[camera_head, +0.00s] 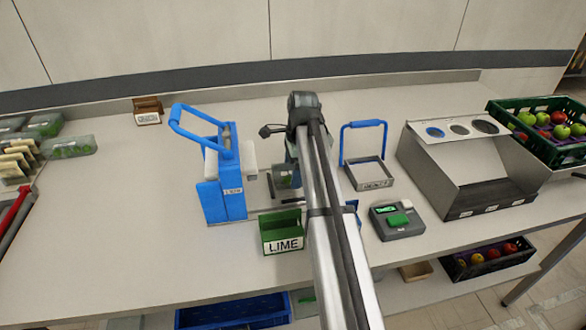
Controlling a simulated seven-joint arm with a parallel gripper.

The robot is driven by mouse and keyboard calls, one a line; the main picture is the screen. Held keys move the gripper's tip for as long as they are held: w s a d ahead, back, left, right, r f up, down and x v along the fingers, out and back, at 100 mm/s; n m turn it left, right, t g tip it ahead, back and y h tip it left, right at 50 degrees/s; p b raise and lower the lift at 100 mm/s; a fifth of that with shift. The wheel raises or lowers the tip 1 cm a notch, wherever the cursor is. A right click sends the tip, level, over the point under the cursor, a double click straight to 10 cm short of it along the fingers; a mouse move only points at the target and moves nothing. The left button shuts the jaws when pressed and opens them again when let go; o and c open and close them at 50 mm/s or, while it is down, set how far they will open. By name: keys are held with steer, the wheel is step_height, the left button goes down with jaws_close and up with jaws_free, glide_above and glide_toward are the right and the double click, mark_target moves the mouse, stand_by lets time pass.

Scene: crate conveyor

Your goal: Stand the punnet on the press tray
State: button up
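A clear punnet with green contents (68,148) lies at the left of the table. The blue press (222,185), with a raised loop handle, stands left of centre. A pale plate (250,158) shows at its right side; I cannot tell whether this is the press tray. My gripper (281,188) is low over the table, right of the press and behind the green LIME box. A small greyish-green thing (284,176) shows at the gripper, partly hidden by my arm. I cannot tell whether it is a punnet or whether the fingers hold it.
The green LIME box (282,231) stands close in front of my gripper. A grey tray with a blue handle (367,177), a device with a green button (397,219) and a metal housing (462,185) stand to the right. A green fruit crate (515,143) is far right. The left-centre table is clear.

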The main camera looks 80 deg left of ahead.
step_height(320, 180, up, 12)
steer(key=w, duration=0.1)
steer(key=shift+w, duration=0.25)
stand_by(0.5)
steer(key=shift+r, duration=0.1)
steer(key=shift+c, duration=0.4)
